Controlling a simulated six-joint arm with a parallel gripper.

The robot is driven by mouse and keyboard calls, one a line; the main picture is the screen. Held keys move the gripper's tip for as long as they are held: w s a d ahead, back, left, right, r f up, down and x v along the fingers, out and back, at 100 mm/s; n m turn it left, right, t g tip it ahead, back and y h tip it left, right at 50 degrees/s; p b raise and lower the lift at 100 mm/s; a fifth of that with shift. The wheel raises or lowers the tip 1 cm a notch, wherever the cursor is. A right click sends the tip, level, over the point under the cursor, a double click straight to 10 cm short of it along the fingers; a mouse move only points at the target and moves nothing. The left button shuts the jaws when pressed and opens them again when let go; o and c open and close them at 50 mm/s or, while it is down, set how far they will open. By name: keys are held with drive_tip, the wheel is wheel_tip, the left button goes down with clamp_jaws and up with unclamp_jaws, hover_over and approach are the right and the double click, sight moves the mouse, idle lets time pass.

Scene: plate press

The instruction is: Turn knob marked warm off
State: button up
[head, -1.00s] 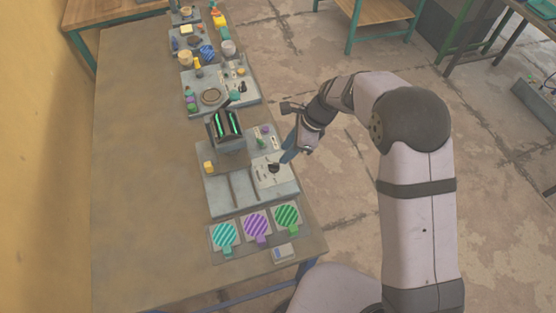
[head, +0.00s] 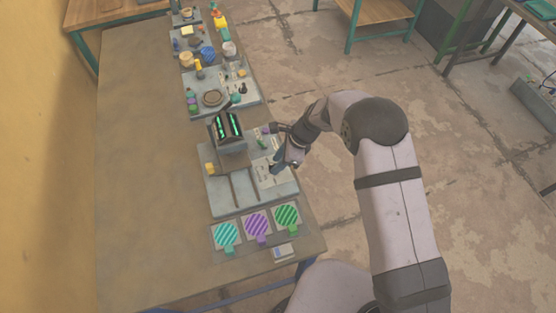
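A grey panel (head: 220,193) on the bench carries a white marked plate (head: 264,179) at its right side. A small dark knob (head: 275,169) sits on that plate, mostly covered by my gripper. Its lettering is too small to read, so I cannot tell that it is the one marked warm. My gripper (head: 279,162) reaches in from the right with its bluish fingers pointing down at the knob. I cannot tell whether the fingers touch the knob or how far apart they are.
A dark box with green lit strips (head: 227,126) stands behind the panel. Striped teal (head: 226,234), purple (head: 257,223) and green (head: 287,215) pads lie in front. More panels with small objects line the bench's far right edge. The bench's left side is clear.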

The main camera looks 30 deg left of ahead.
drive_tip(key=shift+f, duration=0.1)
clamp_jaws()
